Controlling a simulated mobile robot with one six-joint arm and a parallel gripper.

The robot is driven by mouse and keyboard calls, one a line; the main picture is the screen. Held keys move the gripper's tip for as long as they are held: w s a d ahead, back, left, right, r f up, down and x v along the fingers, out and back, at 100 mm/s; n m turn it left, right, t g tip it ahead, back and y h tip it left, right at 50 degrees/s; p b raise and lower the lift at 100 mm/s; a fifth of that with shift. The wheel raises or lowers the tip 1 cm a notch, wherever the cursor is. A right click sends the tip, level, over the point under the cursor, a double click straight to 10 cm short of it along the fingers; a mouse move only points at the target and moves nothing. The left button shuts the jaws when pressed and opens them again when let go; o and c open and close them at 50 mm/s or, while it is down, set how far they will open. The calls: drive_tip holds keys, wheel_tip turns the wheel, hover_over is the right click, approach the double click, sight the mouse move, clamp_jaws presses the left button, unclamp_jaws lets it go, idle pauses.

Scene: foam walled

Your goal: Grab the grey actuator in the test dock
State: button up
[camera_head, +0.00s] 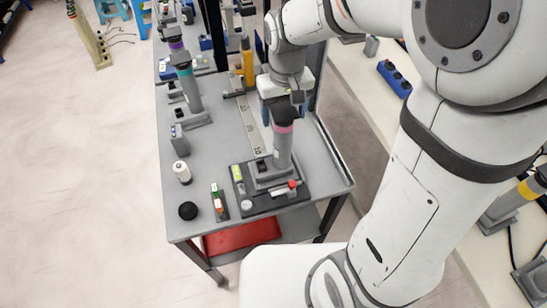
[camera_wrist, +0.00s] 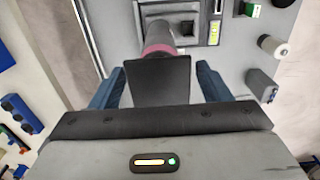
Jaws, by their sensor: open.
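A grey actuator (camera_head: 282,150) with a pink band and black top stands upright in the test dock (camera_head: 262,203), a dark base with a red knob and a green strip at the table's near end. In the wrist view the actuator's black top (camera_wrist: 160,80) lies between my two blue fingers, with the pink band and grey body beyond it. My gripper (camera_wrist: 159,84) is open, with gaps visible on both sides of the black top. In the head view my gripper (camera_head: 284,97) is at the actuator's upper end, and its fingers are partly hidden.
Similar actuators with a teal band (camera_head: 186,75) and a yellow body (camera_head: 247,66) stand farther back. A white cylinder (camera_head: 182,172), a black round piece (camera_head: 188,211) and a small block with coloured parts (camera_head: 219,203) are left of the dock. A red bin (camera_head: 242,236) sits below.

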drive_tip(key=shift+c, duration=0.2)
clamp_jaws()
idle(0.5)
